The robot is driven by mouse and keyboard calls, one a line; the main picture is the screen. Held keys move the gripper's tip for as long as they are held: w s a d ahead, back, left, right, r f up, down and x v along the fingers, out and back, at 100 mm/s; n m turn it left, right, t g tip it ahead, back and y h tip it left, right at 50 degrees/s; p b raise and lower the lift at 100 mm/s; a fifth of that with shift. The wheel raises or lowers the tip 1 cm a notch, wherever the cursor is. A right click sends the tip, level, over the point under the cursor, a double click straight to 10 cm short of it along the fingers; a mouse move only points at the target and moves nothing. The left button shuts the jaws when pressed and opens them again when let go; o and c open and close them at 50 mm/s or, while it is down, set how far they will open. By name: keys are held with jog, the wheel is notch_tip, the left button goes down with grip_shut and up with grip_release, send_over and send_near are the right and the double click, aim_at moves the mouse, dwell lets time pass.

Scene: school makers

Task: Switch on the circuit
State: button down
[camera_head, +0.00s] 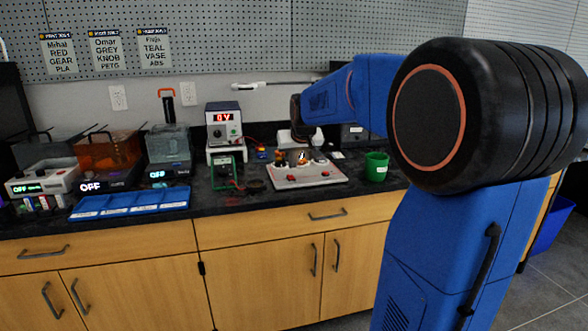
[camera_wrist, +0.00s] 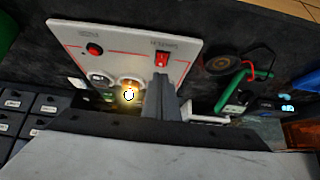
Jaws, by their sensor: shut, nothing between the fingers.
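The white circuit board (camera_head: 320,178) lies on the dark bench, with red switches on its front part. In the wrist view the board (camera_wrist: 120,38) shows a left red switch (camera_wrist: 94,49) and a right red rocker switch (camera_wrist: 162,59). A lamp on the board (camera_wrist: 129,90) glows warm yellow, and a round dial (camera_wrist: 101,79) sits beside it. My gripper (camera_wrist: 160,80) is shut and empty, its tips close to the right switch; I cannot tell if they touch. The power supply (camera_head: 224,128) has a red display that seems to read 0 V.
A green cup (camera_head: 376,167) stands right of the board. A green frame (camera_head: 224,174) and a dark round piece (camera_head: 255,185) lie to its left. A blue tray (camera_head: 130,203) and several devices with lit displays fill the left bench.

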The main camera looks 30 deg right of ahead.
jog(key=s+f+v, duration=0.1)
jog(key=v, duration=1)
jog(key=shift+a, duration=0.2)
jog(key=shift+s, duration=0.1)
jog(key=s+a+f+n+g, duration=0.1)
jog(key=s+a+f, duration=0.4)
jog(key=s, duration=0.5)
jog(key=s+a+f+n+y, duration=0.1)
jog(key=s+a+f, duration=0.4)
jog(key=s+f, duration=0.3)
jog(key=s+a+f+n+g+y, duration=0.1)
jog(key=s+a+f, duration=0.4)
jog(key=s, duration=0.8)
notch_tip(320, 180, down, 2)
jog(key=shift+a+f+g, duration=0.2)
jog(key=shift+a+g, duration=0.1)
jog(key=shift+a, duration=0.1)
